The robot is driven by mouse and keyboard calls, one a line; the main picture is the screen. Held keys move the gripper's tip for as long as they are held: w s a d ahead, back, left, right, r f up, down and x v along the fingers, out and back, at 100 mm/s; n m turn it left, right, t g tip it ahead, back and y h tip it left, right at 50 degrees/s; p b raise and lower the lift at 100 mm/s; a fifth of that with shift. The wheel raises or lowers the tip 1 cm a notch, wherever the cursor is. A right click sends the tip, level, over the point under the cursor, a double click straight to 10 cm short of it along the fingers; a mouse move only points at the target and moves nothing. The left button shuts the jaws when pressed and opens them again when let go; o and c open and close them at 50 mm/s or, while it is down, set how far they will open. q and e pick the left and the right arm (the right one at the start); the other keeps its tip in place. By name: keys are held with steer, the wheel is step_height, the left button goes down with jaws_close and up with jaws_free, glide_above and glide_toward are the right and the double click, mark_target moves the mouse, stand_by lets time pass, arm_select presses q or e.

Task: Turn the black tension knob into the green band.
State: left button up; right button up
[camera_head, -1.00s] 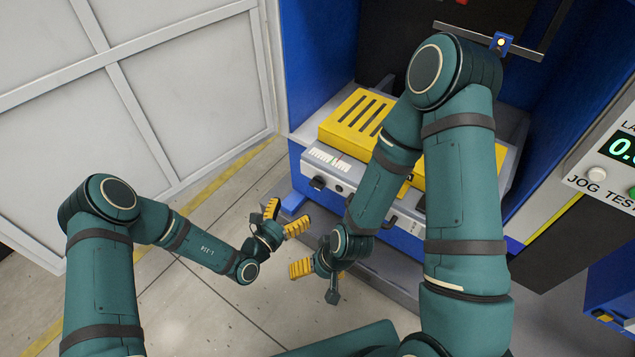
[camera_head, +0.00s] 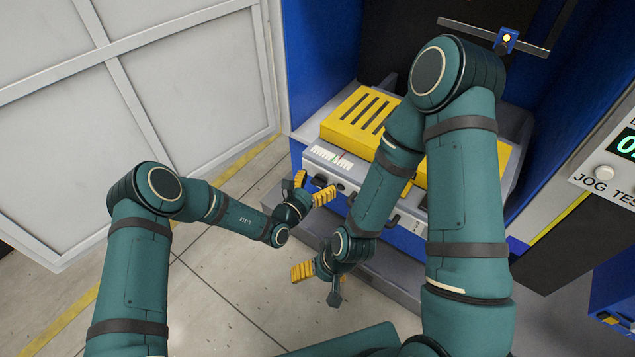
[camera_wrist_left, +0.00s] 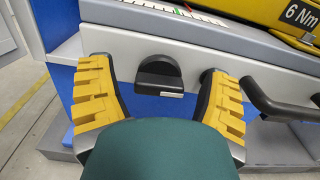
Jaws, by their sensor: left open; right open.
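The black tension knob (camera_wrist_left: 160,68) sticks out from the grey front panel (camera_wrist_left: 215,50) of the fixture. It also shows in the head view (camera_head: 320,182), partly behind my gripper. My left gripper (camera_head: 312,187) is open, with its yellow-padded fingers on either side of the knob in the left wrist view (camera_wrist_left: 158,75); neither finger visibly touches it. Above the knob is a white scale (camera_head: 332,157) with tick marks and small green and red marks; the reading is too small to tell. My right gripper (camera_head: 316,280) is open and empty, lower in the head view.
A yellow slotted block (camera_head: 360,118) lies on top of the fixture. A dark bar handle (camera_wrist_left: 275,103) sticks out right of the knob. Blue cabinet walls (camera_head: 322,60) flank the fixture. A pale panelled partition (camera_head: 180,90) stands left, with open floor before it.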

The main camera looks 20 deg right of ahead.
arm_select(q)
steer(key=c, duration=1.2)
arm_select(e)
steer(key=shift+r, duration=0.1)
